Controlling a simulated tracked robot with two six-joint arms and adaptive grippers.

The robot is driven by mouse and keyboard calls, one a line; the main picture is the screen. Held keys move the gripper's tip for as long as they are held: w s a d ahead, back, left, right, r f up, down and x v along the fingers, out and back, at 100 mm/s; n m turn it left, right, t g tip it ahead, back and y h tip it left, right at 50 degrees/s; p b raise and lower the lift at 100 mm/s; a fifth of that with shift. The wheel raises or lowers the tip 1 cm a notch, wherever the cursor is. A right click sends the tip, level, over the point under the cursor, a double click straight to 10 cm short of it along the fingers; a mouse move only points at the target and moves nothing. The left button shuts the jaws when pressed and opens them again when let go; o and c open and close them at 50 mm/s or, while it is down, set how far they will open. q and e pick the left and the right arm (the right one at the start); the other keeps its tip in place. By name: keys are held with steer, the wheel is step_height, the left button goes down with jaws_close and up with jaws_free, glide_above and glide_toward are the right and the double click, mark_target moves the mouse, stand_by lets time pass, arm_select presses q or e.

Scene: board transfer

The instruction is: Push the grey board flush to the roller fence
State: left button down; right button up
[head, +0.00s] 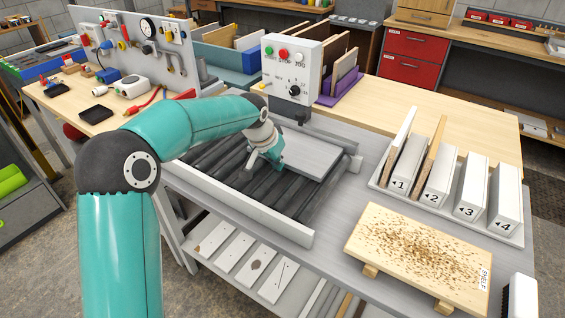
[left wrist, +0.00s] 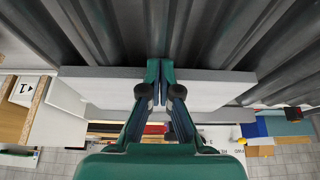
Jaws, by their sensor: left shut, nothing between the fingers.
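The grey board (head: 303,158) lies flat on the dark rollers (head: 210,155) towards the back right. It also shows in the left wrist view (left wrist: 215,90), crossing behind the fingers. My left gripper (head: 270,164) is shut and empty, low at the board's near-left edge. In the left wrist view its closed fingertips (left wrist: 160,66) are at the board's long edge; I cannot tell whether they touch. A light rail (head: 330,143) runs along the far side of the rollers. The gap between board and rail is too small to judge. My right gripper is not in view.
A raised light rail (head: 245,208) borders the near side of the rollers. A control box (head: 291,65) stands behind the board. Numbered slots (head: 447,185) and a speckled wooden board (head: 420,250) stand to the right.

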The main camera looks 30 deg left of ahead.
arm_select(q)
steer(key=shift+s+b, duration=0.65)
steer(key=shift+s, duration=0.5)
step_height(320, 180, up, 7)
steer(key=p, duration=0.5)
steer(key=shift+p, duration=0.3)
